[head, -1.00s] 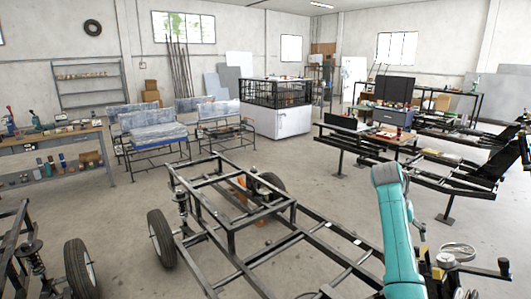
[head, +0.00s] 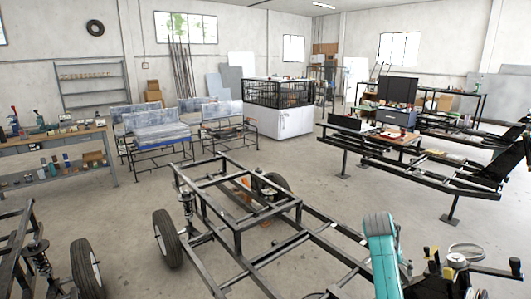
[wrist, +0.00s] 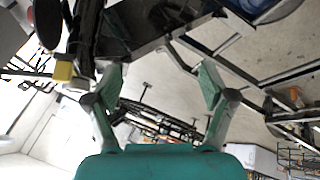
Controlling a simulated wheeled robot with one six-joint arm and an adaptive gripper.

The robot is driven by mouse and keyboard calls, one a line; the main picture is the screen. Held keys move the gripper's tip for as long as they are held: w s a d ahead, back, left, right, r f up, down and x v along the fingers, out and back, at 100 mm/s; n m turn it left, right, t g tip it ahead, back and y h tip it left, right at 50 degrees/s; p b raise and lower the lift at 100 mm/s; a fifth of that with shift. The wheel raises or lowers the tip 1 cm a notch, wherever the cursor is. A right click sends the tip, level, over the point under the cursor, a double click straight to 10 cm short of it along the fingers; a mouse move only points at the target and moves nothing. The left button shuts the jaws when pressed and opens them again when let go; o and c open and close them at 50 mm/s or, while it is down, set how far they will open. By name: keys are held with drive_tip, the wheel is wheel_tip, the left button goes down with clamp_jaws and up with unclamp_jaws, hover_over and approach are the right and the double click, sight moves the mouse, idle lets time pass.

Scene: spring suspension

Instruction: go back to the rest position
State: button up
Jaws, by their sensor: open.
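My gripper (wrist: 158,88) shows in the wrist view with its two fingers spread apart and nothing between them. In the head view only a teal link of my arm shows at the lower right, and the gripper itself is not seen there. The wrist view looks past the fingers at a dark frame and the workshop, tilted in the picture.
A black vehicle frame (head: 238,213) with wheels and springs stands in front of me. A workbench (head: 52,140) is at the left, and a white cabinet (head: 283,122) at the back. Black stands (head: 400,166) are at the right. Open floor (head: 345,208) lies between.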

drive_tip(key=s+a+f+n+t, duration=0.1)
drive_tip(key=s+a+f, duration=0.15)
drive_tip(key=f, duration=0.45)
drive_tip(key=s+a+f+n+t, duration=0.1)
drive_tip(key=s+f, duration=0.2)
drive_tip(key=f, duration=0.3)
drive_tip(key=s+a+f+n+t+y, duration=0.1)
drive_tip(key=s+a+f+t, duration=0.1)
drive_tip(key=s+a+f, duration=0.4)
drive_tip(key=s+a+f+t+y, duration=0.1)
drive_tip(key=s+f, duration=0.2)
drive_tip(key=s, duration=0.6)
drive_tip(key=s+a+f+n+t, duration=0.1)
drive_tip(key=s+a+f+t, duration=0.1)
drive_tip(key=s+a+f, duration=0.4)
drive_tip(key=s+a+r+t+y, duration=0.1)
drive_tip(key=s+a+r, duration=0.1)
drive_tip(key=s+r, duration=0.5)
drive_tip(key=s+a+r+n+t+y, duration=0.1)
drive_tip(key=s+r+t, duration=0.15)
drive_tip(key=s, duration=0.95)
drive_tip(key=s+a+r+t+y, duration=0.1)
drive_tip(key=s+a+r, duration=0.1)
drive_tip(key=s+r, duration=0.5)
drive_tip(key=s+r+t, duration=0.1)
drive_tip(key=s+r, duration=0.7)
drive_tip(key=r, duration=0.2)
drive_tip(key=shift+s+a, duration=0.2)
drive_tip(key=shift+s, duration=0.05)
drive_tip(key=shift+t, duration=0.25)
